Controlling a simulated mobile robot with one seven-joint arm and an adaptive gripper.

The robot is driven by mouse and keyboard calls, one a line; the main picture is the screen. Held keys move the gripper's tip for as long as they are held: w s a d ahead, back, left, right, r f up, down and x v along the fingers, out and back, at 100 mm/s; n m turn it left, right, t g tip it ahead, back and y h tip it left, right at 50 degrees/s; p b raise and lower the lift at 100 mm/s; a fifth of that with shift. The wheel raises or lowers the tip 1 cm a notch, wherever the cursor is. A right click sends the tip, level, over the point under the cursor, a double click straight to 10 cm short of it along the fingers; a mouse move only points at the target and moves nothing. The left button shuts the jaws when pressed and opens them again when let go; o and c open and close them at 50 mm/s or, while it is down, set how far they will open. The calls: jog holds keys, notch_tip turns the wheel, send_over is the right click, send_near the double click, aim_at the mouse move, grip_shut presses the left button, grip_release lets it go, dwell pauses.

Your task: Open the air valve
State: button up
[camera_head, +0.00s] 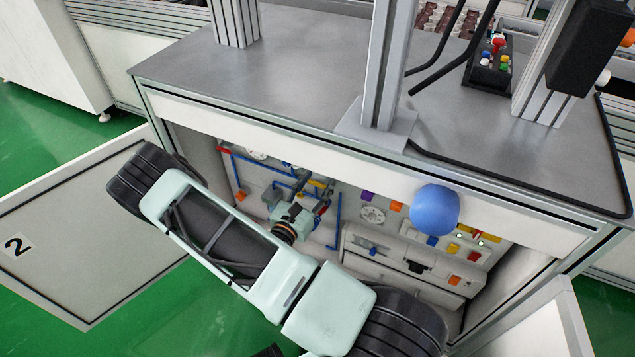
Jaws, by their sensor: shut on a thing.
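The open cabinet (205,131) under the grey worktop holds a back panel with blue air pipes (338,222) and small coloured fittings. My arm reaches into the cabinet from the front. My gripper (322,203) is at the pipework, shut on a small part there that appears to be the air valve (318,183). A yellow and red piece shows just above the fingers. The gripper and wrist hide most of the valve, so its handle angle cannot be told.
A cabinet door (90,240) marked 2 stands open at the left. A round gauge (373,215) and panels with coloured switches (455,250) are right of the gripper. A blue rounded object (435,210) shows before the worktop's front edge. A metal post (385,80) rises from the worktop.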

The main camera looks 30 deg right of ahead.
aim_at(327, 182)
jog(key=shift+c, duration=0.6)
jog(key=shift+r+m, duration=0.15)
jog(key=shift+m, duration=0.25)
jog(key=m+p, duration=0.1)
jog(key=m, duration=0.1)
jog(key=shift+s+r+m+p, duration=0.1)
jog(key=shift+r+m+p, duration=0.2)
jog(key=shift+m+p, duration=0.1)
jog(key=m, duration=0.1)
jog(key=m+p, duration=0.1)
jog(key=m, duration=0.3)
jog(key=shift+s+d+r+p, duration=0.3)
jog(key=shift+s+r+p, duration=0.05)
jog(key=shift+r+p, duration=0.05)
jog(key=m, duration=0.1)
jog(key=m+p, duration=0.1)
jog(key=m, duration=0.2)
jog(key=shift+s+d+r+m, duration=0.1)
jog(key=shift+s+d+m, duration=0.2)
jog(key=shift+s+m, duration=0.1)
jog(key=shift+s+d+m+p, duration=0.15)
jog(key=shift+m+p, duration=0.25)
jog(key=shift+m, duration=0.75)
jog(key=shift+s+d+m+p, duration=0.15)
jog(key=shift+m+p, duration=0.25)
jog(key=shift+m, duration=0.75)
jog(key=o, duration=1.2)
jog(key=shift+c, duration=0.2)
